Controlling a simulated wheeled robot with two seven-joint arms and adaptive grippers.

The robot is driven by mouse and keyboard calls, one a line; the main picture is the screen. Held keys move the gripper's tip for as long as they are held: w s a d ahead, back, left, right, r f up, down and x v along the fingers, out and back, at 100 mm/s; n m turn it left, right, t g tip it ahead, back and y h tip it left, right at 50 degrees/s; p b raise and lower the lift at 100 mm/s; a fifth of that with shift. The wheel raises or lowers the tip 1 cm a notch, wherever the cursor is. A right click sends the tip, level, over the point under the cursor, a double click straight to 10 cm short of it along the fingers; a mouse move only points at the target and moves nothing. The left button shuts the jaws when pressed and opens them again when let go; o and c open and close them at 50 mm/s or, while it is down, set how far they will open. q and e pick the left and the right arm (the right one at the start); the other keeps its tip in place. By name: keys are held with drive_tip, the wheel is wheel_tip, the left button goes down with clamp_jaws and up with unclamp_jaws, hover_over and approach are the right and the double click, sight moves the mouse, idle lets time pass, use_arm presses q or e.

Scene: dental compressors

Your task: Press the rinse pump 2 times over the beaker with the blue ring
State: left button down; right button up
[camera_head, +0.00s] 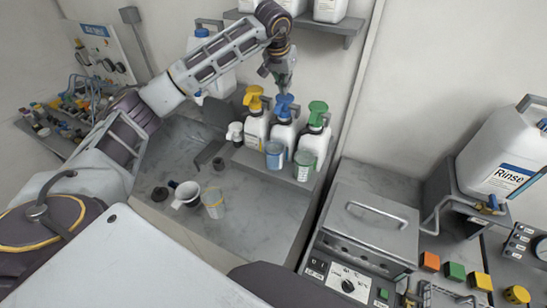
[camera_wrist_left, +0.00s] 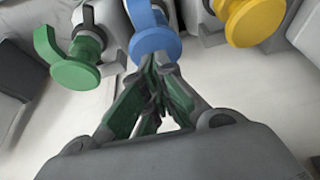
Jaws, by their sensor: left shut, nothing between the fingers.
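Three white pump bottles stand side by side on a grey stand: one with a yellow head (camera_head: 254,97), one with a blue head (camera_head: 284,103), one with a green head (camera_head: 318,112). A beaker with blue on it (camera_head: 274,155) stands in front of the blue-headed bottle, below its spout. My left gripper (camera_head: 285,88) is shut and empty, pointing down just above the blue head. In the left wrist view its fingertips (camera_wrist_left: 158,62) overlap the edge of the blue head (camera_wrist_left: 154,42); I cannot tell whether they touch. The bottle labels are too small to read.
A beaker with green (camera_head: 304,165) stands in front of the green-headed bottle. A yellow-rimmed beaker (camera_head: 213,203) and a white mug (camera_head: 187,195) stand on the counter to the left. A wall shelf (camera_head: 330,30) with jugs is above. A Rinse jug (camera_head: 505,160) stands at right.

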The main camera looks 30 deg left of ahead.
use_arm(q)
drive_tip(key=shift+r+p, duration=2)
drive_tip(key=shift+r, duration=0.8)
drive_tip(key=shift+f, duration=0.1)
